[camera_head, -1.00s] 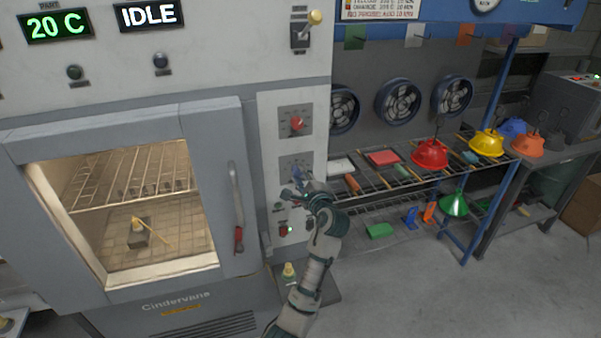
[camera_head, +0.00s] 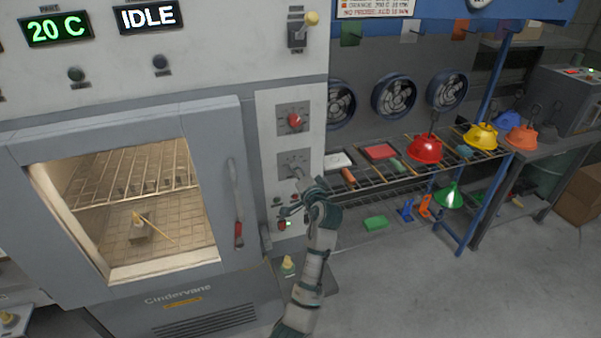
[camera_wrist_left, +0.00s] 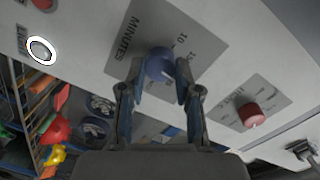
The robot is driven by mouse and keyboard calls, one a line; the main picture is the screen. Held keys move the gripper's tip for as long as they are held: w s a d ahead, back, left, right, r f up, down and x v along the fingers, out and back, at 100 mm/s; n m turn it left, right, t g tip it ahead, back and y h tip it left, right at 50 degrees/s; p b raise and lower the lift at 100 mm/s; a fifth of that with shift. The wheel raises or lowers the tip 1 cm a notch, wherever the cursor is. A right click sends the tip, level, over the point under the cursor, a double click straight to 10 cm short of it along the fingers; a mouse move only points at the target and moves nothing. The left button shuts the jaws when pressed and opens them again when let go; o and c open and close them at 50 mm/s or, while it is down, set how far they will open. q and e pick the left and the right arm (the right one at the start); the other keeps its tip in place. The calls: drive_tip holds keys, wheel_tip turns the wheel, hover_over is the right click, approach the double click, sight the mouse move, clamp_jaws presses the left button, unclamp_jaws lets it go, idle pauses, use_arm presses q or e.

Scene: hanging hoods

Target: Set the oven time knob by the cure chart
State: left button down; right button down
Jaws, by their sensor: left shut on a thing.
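The blue time knob (camera_wrist_left: 160,65) sits on a grey dial plate marked MINUTES (camera_wrist_left: 170,28) in the left wrist view. My left gripper (camera_wrist_left: 160,72) is shut on it, one finger on each side. In the head view my left gripper (camera_head: 298,178) covers the knob at the lower dial plate (camera_head: 297,157) of the oven panel. The dial setting cannot be read clearly. The cure chart (camera_head: 375,8) is cut off at the top; a line for orange and a "no probe" line show, in small print. My right gripper is not in view.
A red knob (camera_head: 295,121) sits above on the panel. The oven door (camera_head: 228,150) is closed, and the displays (camera_head: 148,16) read 20 C and IDLE. Floor is clear at lower right.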

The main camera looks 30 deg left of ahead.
use_arm(q)
drive_tip(key=shift+s+a+f+n+t+h+b, duration=0.1)
drive_tip(key=shift+f+n+t+b, duration=0.2)
drive_tip(key=shift+n, duration=1.1)
drive_tip(key=shift+w+d+f+n+g+h+b, duration=0.1)
drive_tip(key=shift+n+b, duration=0.3)
drive_tip(key=shift+n, duration=1)
drive_tip(key=shift+s+a+f+n+t+h+b, duration=0.1)
drive_tip(key=shift+f+n+t+b, duration=0.2)
drive_tip(key=shift+n, duration=1.1)
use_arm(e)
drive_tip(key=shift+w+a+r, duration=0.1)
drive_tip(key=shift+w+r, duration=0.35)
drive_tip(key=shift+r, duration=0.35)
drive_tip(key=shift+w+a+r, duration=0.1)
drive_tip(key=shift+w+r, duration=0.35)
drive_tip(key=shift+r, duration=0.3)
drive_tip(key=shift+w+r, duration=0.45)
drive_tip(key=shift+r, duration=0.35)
use_arm(q)
drive_tip(key=shift+r, duration=0.15)
drive_tip(key=c, duration=1.1)
unclamp_jaws()
drive_tip(key=o, duration=0.3)
drive_tip(key=shift+r, duration=0.1)
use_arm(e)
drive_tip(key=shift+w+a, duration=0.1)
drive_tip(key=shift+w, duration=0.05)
